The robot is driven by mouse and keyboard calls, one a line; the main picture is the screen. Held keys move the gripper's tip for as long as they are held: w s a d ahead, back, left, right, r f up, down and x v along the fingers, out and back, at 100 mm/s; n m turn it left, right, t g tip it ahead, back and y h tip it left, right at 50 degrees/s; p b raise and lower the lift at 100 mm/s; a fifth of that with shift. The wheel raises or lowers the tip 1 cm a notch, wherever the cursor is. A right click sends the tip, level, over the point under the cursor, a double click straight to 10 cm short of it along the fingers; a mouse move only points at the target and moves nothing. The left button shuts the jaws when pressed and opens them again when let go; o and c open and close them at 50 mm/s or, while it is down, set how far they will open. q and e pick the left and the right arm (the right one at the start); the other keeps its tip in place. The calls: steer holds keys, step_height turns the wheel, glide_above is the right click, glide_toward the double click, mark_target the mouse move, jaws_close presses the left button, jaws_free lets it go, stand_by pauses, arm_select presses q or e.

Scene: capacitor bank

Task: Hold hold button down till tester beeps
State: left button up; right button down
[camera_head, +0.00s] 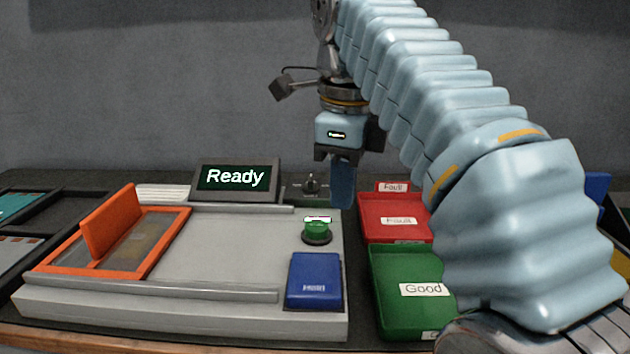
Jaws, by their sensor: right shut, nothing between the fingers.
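The tester (220,242) is a light grey box on the bench, with a dark screen (235,177) at its back that reads "Ready". A blue hold button (315,278) with a small, hard-to-read label sits at its front right corner. A round green button (317,230) is behind the blue one. My right gripper (342,200) points down above the back right edge of the tester, behind and above the blue button and apart from it. Its fingers are shut and empty. My left gripper does not show.
A red tray labelled "Fault" (375,224) and a green tray labelled "Good" (382,318) stand right of the tester. An orange frame with a raised lid (110,222) is on the tester's left. Dark trays (62,218) lie at far left. A dark knob (311,184) is behind.

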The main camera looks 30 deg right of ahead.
steer(key=w+a+f+m, duration=0.1)
steer(key=w+a+m, duration=0.1)
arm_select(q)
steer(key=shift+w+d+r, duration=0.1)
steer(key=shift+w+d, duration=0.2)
arm_select(e)
steer(key=g, duration=0.1)
glide_above(315, 273)
steer(key=shift+m, duration=0.4)
steer(key=shift+f, duration=3.85)
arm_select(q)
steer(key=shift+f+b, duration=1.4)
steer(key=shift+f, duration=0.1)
arm_select(e)
steer(key=shift+f, duration=2.3)
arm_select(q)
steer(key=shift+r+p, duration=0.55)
arm_select(e)
steer(key=shift+f, duration=0.2)
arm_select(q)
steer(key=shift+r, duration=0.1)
arm_select(e)
steer(key=shift+r, duration=0.1)
